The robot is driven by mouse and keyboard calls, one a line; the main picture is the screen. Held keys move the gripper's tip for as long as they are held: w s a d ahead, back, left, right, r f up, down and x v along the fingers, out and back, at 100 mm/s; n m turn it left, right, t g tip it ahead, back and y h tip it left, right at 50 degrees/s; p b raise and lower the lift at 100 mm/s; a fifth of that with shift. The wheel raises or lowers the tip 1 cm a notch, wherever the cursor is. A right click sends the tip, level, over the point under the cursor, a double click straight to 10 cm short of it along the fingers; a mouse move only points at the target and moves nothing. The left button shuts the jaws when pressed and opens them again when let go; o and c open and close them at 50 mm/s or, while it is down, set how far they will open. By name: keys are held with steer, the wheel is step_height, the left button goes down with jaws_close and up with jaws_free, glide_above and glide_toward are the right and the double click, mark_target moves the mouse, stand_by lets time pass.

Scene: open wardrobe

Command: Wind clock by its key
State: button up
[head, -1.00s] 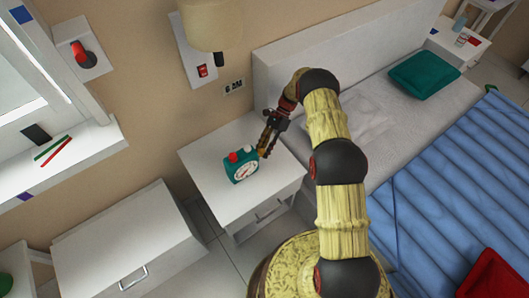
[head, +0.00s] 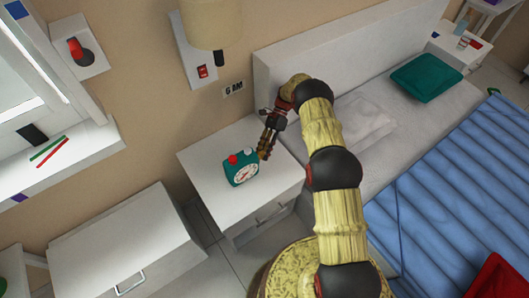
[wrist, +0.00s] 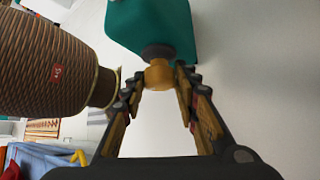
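In the wrist view the clock's teal body (wrist: 150,25) fills the top middle. A round golden key (wrist: 158,74) on a dark collar sticks out of it towards me. My gripper (wrist: 157,92) is open, with one finger on each side of the key and gaps visible between fingers and key. In the head view my gripper (head: 264,153) is just right of the clock, behind its dial side. The key is hidden there.
The bed (head: 455,165) with a teal pillow (head: 426,77) is on the right. A wall lamp (head: 210,25) hangs above the nightstand. A white cabinet (head: 120,250) stands at lower left, below the window sill (head: 75,160). The nightstand top around the clock is bare.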

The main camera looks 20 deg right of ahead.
steer(key=o, duration=0.4)
step_height(320, 180, up, 10)
steer(key=shift+f, duration=0.1)
stand_by(0.5)
